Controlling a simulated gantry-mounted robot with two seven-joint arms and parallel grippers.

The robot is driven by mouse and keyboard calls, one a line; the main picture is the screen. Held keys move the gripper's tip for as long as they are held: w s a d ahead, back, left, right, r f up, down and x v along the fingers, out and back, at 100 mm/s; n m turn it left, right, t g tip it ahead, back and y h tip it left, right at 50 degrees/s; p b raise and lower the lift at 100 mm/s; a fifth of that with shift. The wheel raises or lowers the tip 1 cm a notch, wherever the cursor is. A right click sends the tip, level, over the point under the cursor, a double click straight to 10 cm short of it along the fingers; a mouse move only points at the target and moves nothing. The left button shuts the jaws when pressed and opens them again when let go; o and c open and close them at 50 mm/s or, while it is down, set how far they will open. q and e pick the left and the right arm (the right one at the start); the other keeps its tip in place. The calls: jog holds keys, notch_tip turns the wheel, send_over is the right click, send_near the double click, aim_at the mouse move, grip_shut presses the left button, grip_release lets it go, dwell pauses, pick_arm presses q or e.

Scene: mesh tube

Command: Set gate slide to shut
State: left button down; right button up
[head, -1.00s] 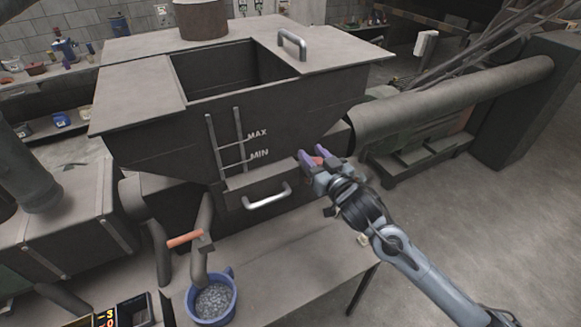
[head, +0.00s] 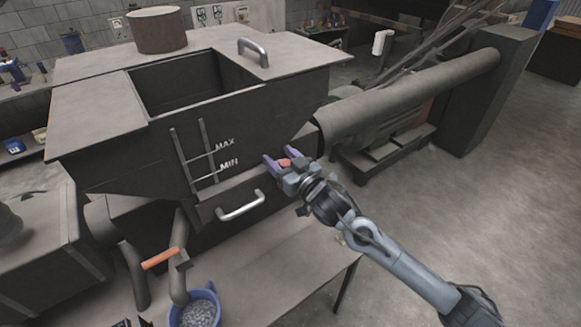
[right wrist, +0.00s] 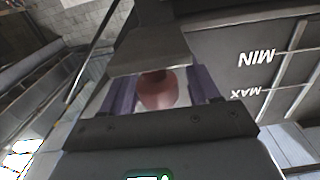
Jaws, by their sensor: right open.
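A red-brown rounded knob (right wrist: 158,92) sits between the fingers of my right gripper (right wrist: 158,95) in the right wrist view, in front of a grey metal plate (right wrist: 150,50). It looks like the knob of the gate slide; how far the slide is out I cannot tell. In the head view the knob (head: 284,162) shows between the purple fingers of my right gripper (head: 281,160), at the right lower side of the grey hopper (head: 255,120). The right gripper is open around the knob; contact is unclear. My left gripper is out of view.
A silver handle (head: 241,206) is on the hopper front, left of my right gripper. Below are an orange lever (head: 161,259) and a blue bucket (head: 216,294) of grey pellets under a spout. A thick pipe (head: 410,95) runs right. Floor at right is clear.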

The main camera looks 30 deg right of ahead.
jog(key=s+b, duration=0.2)
jog(key=s, duration=0.8)
jog(key=shift+s+d, duration=0.15)
jog(key=shift+s, duration=0.05)
